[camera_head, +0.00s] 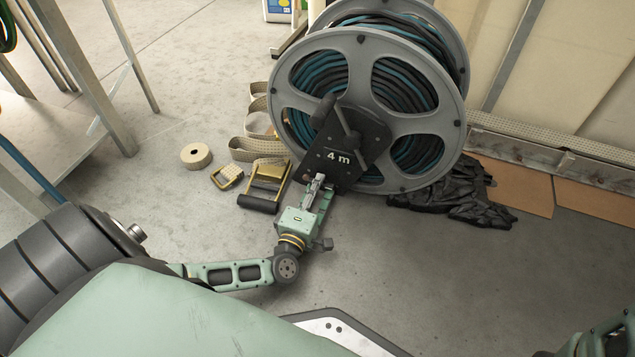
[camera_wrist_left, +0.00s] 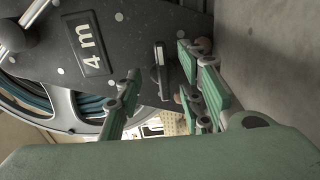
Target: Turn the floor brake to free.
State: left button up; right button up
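The hose reel (camera_head: 385,85) stands on the floor with dark and teal hose wound on it. Its black plate (camera_head: 350,140) is marked "4 m" and has a dark crank. In the left wrist view, a small metal lever (camera_wrist_left: 160,60), which looks like the floor brake, sits on the plate (camera_wrist_left: 125,50) beside the "4 m" label. My left gripper (camera_head: 319,185) is at the plate's lower end. In the left wrist view its fingers (camera_wrist_left: 160,82) are apart, one on each side of the lever's line; contact is not clear. My right gripper is not in view.
Beige straps with a ratchet buckle (camera_head: 268,180) and a strap roll (camera_head: 196,155) lie left of the reel. A black crumpled sheet (camera_head: 455,195) and cardboard (camera_head: 595,200) lie right. A metal rack (camera_head: 100,75) stands at left. Floor in front is mostly clear.

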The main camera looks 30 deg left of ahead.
pick_arm(q)
grip_shut()
dwell(0.3)
dwell(0.3)
jog(key=n, duration=0.3)
jog(key=shift+s+f+n, duration=0.1)
jog(key=shift+n, duration=0.3)
jog(key=n+b, duration=0.1)
jog(key=n, duration=0.4)
jog(key=shift+a, duration=0.1)
jog(key=n, duration=0.4)
jog(key=shift+b, duration=0.3)
jog(key=n, duration=0.4)
jog(key=shift+f+n, duration=0.15)
jog(key=shift+n, duration=0.25)
jog(key=shift+a+n, duration=0.1)
jog(key=shift+n, duration=0.2)
